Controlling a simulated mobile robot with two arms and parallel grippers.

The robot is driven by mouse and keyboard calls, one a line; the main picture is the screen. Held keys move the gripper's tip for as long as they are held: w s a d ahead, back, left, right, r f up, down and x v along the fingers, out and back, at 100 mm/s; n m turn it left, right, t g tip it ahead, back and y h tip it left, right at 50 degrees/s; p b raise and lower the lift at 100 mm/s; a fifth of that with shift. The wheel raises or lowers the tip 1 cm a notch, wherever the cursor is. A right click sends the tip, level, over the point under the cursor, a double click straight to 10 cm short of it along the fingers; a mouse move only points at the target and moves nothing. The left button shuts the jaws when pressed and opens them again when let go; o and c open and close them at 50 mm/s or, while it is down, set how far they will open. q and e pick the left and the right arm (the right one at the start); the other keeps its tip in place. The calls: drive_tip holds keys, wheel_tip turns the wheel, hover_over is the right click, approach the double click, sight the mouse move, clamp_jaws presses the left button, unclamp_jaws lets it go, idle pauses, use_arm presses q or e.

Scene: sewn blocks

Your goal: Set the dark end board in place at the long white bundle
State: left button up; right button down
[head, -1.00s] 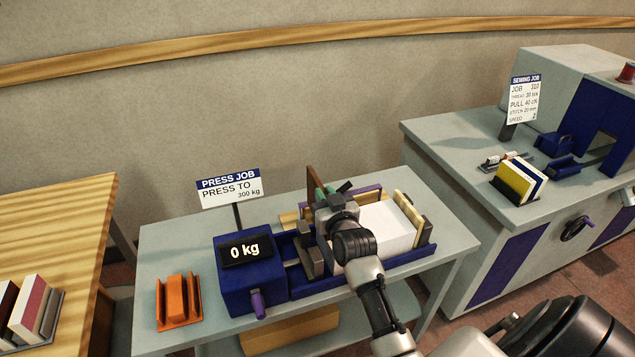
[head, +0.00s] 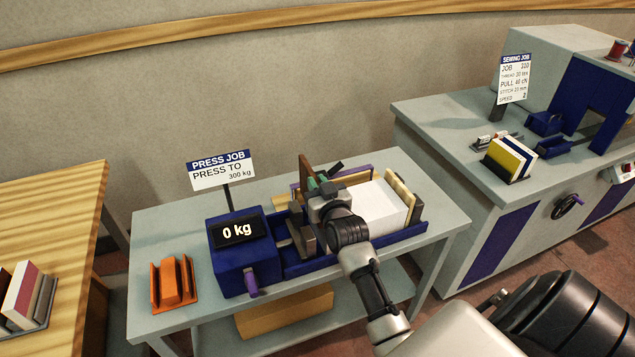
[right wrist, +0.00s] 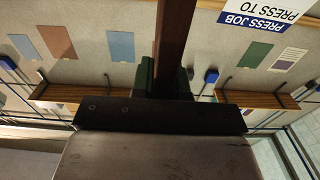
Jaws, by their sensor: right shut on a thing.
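The dark end board (head: 305,172) is a brown upright plate, seen nearly edge-on. My right gripper (head: 314,184) is shut on it with green fingers. In the right wrist view the board (right wrist: 172,40) stands between the green fingers (right wrist: 165,78). The long white bundle (head: 385,207) lies in the blue press bed (head: 300,268), to the right of my gripper. The board is at the bundle's left side, its lower part hidden by the gripper. I cannot tell whether it touches the bundle. My left gripper is out of view.
A pale board (head: 401,190) and a grey plate (head: 416,208) stand at the bundle's right end. A grey press plate (head: 303,235) is left of my gripper. The blue display box (head: 239,257) reads 0 kg. An orange holder (head: 172,284) stands at the table's left.

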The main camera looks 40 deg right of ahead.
wheel_tip(320, 180, down, 3)
drive_tip(key=shift+r+b, duration=0.2)
drive_tip(key=shift+b, duration=0.55)
drive_tip(key=shift+f+b, duration=3.4)
drive_tip(key=shift+f, duration=1.6)
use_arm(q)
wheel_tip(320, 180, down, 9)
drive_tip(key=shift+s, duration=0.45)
use_arm(e)
drive_tip(key=shift+f, duration=0.15)
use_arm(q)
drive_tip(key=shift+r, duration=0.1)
use_arm(e)
drive_tip(key=shift+f, duration=0.2)
drive_tip(key=c, duration=1.1)
unclamp_jaws()
drive_tip(key=shift+o, duration=0.2)
use_arm(q)
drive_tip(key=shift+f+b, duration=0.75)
drive_tip(key=shift+b, duration=0.05)
use_arm(e)
drive_tip(key=v, duration=1.1)
drive_tip(key=shift+w+d, duration=0.1)
